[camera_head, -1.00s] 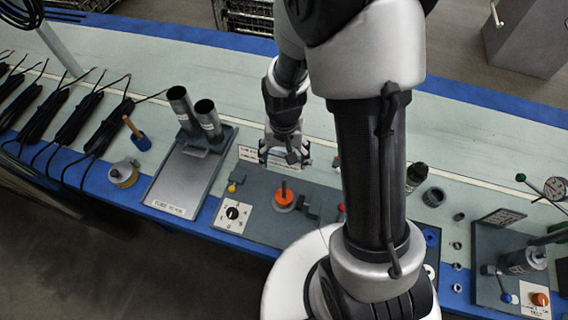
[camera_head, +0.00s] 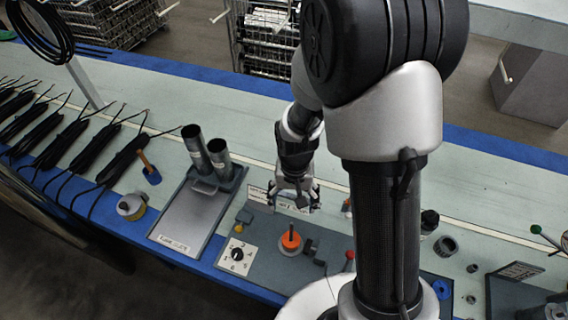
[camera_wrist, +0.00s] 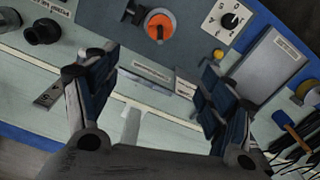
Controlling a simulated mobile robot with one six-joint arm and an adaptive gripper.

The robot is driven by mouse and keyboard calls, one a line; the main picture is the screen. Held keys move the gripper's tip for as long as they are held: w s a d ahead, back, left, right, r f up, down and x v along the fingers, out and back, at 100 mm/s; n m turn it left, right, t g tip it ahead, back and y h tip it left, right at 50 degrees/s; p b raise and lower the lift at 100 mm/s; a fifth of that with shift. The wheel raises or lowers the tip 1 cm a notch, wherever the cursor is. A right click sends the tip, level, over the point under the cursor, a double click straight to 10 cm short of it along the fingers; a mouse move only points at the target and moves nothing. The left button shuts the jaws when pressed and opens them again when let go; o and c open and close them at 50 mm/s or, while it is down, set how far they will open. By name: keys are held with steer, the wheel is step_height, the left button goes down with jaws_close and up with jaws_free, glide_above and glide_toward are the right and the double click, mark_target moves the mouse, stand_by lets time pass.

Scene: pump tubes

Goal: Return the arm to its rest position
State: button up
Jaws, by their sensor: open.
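My gripper (camera_head: 292,205) hangs over the workbench (camera_head: 480,215) at the back edge of the grey station plate (camera_head: 275,262), behind the orange knob (camera_head: 291,239). Its two blue-padded fingers show wide apart in the wrist view (camera_wrist: 150,88), with nothing between them but bench surface and a white label strip. The orange knob also shows at the top of the wrist view (camera_wrist: 159,27). My arm is raised in front of the bench and hides part of its right side.
Two grey tubes (camera_head: 218,157) stand in a holder on a tray (camera_head: 178,222) at left. A yellow tape-like roll (camera_head: 131,207) and a blue-tipped tool (camera_head: 151,172) lie beside it. Several black cable bundles (camera_head: 62,143) lie further left. A black ring (camera_head: 445,246) sits at right.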

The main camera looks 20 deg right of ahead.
steer(key=s+r+n+t, duration=0.2)
steer(key=s+r, duration=0.5)
steer(key=r, duration=0.5)
steer(key=s+r+n+t, duration=0.2)
steer(key=s+r, duration=0.6)
steer(key=r, duration=0.5)
steer(key=shift+r+t, duration=0.15)
steer(key=shift+t, duration=0.15)
steer(key=shift+c, duration=0.2)
